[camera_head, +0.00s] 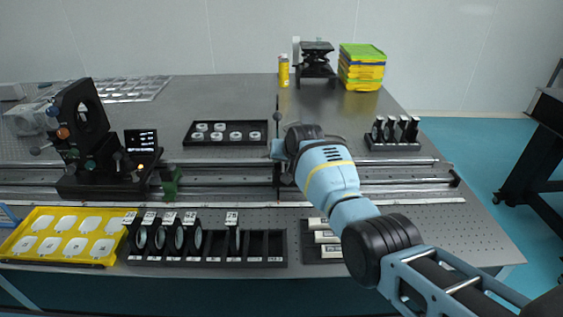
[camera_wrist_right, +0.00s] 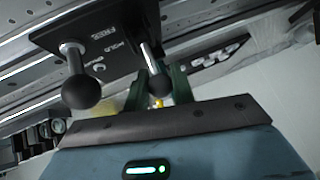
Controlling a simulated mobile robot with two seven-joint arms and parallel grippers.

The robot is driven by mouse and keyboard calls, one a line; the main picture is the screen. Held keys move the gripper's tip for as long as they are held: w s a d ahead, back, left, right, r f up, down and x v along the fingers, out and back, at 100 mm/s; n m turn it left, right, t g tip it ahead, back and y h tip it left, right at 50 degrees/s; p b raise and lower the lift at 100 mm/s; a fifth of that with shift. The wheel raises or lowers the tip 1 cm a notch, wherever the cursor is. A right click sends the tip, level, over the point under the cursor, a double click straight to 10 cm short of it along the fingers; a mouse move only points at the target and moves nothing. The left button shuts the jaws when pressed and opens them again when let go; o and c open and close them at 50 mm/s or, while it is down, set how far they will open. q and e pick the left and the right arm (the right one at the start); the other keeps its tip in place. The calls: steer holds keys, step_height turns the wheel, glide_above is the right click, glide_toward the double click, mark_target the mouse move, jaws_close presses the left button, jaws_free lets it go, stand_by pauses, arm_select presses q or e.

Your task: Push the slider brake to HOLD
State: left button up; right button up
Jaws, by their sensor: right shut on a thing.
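The slider's black plate (camera_wrist_right: 104,38) shows in the right wrist view, with small white lettering that includes FREE and HOLD. A lever with a black ball knob (camera_wrist_right: 159,84) rises from the plate's edge. My right gripper (camera_wrist_right: 164,76) has its dark green fingers on either side of this knob and is shut on it. A larger black knob on a metal stem (camera_wrist_right: 78,92) stands to the left, outside the fingers. In the head view my right wrist covers most of the slider on the rail; its thin dark post (camera_head: 277,112) shows above. My left gripper is not in view.
A metal rail (camera_head: 225,169) runs across the optical table. A black optic mount (camera_head: 88,125) and a small green part (camera_head: 170,181) are at left. A black tray of round parts (camera_head: 226,142) lies behind. A lens rack (camera_head: 265,263) and yellow tray (camera_head: 30,257) are in front.

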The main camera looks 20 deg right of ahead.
steer(key=shift+w+f+g+b, duration=0.2)
steer(key=shift+f+g+b, duration=0.2)
steer(key=shift+g+b, duration=0.15)
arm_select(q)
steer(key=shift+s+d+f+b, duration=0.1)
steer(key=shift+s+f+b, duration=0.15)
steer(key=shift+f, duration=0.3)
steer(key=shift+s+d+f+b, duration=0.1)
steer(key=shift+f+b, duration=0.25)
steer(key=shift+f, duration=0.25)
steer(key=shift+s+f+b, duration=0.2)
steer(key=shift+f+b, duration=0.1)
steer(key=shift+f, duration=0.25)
arm_select(e)
steer(key=shift+w+d+g, duration=0.15)
steer(key=shift+w+g, duration=0.1)
steer(key=shift+g, duration=0.3)
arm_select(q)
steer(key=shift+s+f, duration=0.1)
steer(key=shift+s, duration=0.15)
arm_select(e)
steer(key=shift+r, duration=0.15)
steer(key=o, duration=0.9)
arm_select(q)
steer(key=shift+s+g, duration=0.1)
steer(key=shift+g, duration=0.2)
